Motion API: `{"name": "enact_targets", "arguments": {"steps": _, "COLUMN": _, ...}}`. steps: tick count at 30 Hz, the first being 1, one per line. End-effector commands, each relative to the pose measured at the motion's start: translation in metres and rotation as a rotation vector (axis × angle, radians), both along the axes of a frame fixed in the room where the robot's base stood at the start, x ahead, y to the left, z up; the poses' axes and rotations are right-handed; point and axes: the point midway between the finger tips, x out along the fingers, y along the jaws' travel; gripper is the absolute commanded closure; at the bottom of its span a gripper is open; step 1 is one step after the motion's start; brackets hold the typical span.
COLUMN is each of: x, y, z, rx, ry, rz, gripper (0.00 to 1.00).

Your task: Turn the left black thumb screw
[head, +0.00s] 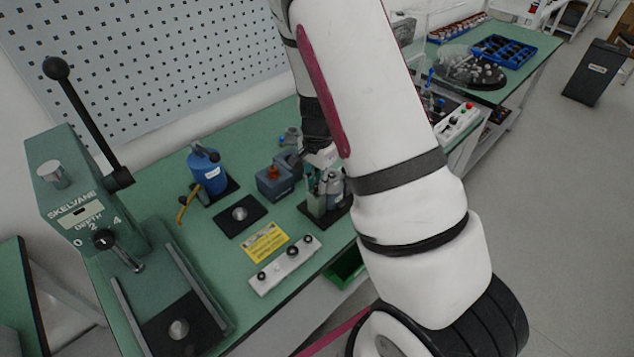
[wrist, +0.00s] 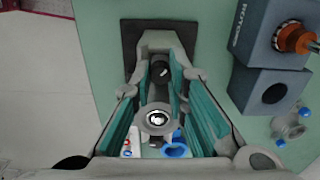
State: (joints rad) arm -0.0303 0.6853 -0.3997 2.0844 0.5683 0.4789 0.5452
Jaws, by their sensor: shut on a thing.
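My gripper (head: 322,172) reaches down to a small fixture on a dark base plate (head: 313,212) near the table's front edge. In the wrist view the teal-padded fingers of my gripper (wrist: 160,62) close around a small black cylinder (wrist: 162,74), which looks like a black thumb screw. A round metal-rimmed part (wrist: 157,119) shows between the fingers, nearer the camera. The dark base plate (wrist: 131,45) lies beyond the fingertips. My arm and fingers hide much of the fixture, and I cannot see a second thumb screw there.
A grey-blue block with an orange top (head: 275,183) stands close left of the fixture. A white bar with black knobs (head: 278,268) lies in front. A blue canister (head: 207,174) and a green press (head: 75,190) stand further left. A black plate (head: 230,226) lies between.

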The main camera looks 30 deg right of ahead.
Motion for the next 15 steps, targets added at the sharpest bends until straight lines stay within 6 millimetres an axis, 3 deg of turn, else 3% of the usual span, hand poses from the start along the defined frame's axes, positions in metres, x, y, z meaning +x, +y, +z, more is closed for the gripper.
{"name": "enact_targets", "arguments": {"steps": 15, "x": 0.0000, "y": 0.0000, "z": 0.0002, "rx": 0.000, "ry": 0.001, "rz": -0.191, "gripper": 1.00}}
